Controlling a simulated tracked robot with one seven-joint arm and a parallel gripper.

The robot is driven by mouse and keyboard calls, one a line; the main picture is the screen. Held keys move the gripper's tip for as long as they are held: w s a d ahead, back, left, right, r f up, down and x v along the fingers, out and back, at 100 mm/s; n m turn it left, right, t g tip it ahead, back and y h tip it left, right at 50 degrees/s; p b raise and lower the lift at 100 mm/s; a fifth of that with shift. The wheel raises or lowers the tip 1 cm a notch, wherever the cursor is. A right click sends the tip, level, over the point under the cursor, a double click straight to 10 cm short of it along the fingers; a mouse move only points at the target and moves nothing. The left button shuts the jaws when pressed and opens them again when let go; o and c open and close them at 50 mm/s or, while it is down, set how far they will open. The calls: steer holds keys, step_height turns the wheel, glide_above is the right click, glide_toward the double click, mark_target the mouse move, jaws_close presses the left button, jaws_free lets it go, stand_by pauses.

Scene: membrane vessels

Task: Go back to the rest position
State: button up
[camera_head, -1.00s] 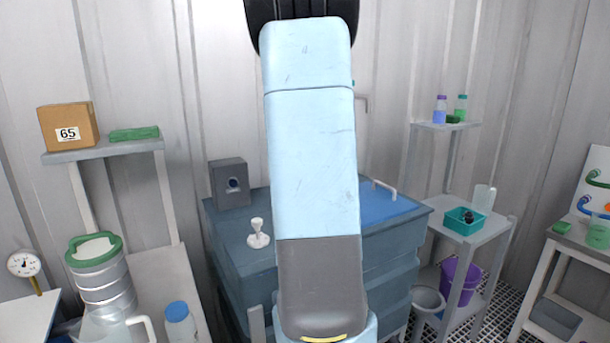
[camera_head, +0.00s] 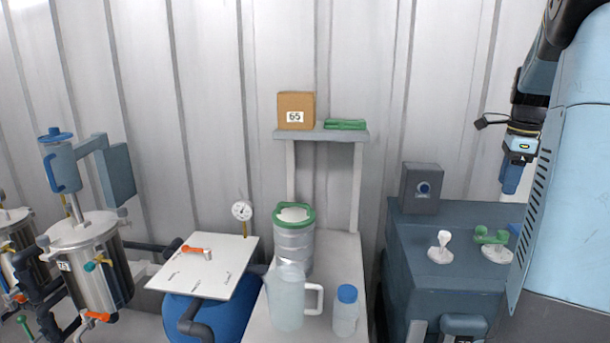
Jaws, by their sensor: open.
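My arm rises along the right edge of the head view. My gripper (camera_head: 511,178) hangs down beside it, seen side-on above the blue-grey cabinet (camera_head: 440,262). Its blue finger end points down, and nothing shows held in it. The gripper is open, though the gap between its fingers is hard to make out from this side. A white knob-like fitting (camera_head: 440,248) and a green-handled fitting (camera_head: 493,243) stand on the cabinet top below and left of the arm.
A shelf (camera_head: 320,135) holds a box marked 65 (camera_head: 296,111). A bench (camera_head: 260,325) holds a green-rimmed canister (camera_head: 294,242), a jug (camera_head: 286,297) and a blue-capped bottle (camera_head: 346,311). A metal vessel (camera_head: 90,265) with pipes stands left. The upper wall area is clear.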

steer(key=s+a+n+t, duration=0.1)
steer(key=s+a+n, duration=0.5)
steer(key=a+n, duration=0.2)
steer(key=s+a+f+n+t, duration=0.1)
steer(key=s+a+n+t, duration=0.1)
steer(key=s+a+n, duration=0.4)
steer(key=s+a+n+t, duration=0.2)
steer(key=s+a+n, duration=0.4)
steer(key=a+n, duration=0.4)
steer(key=a, duration=0.4)
steer(key=shift+a+f, duration=0.2)
steer(key=shift+a, duration=0.2)
steer(key=shift+s, duration=0.1)
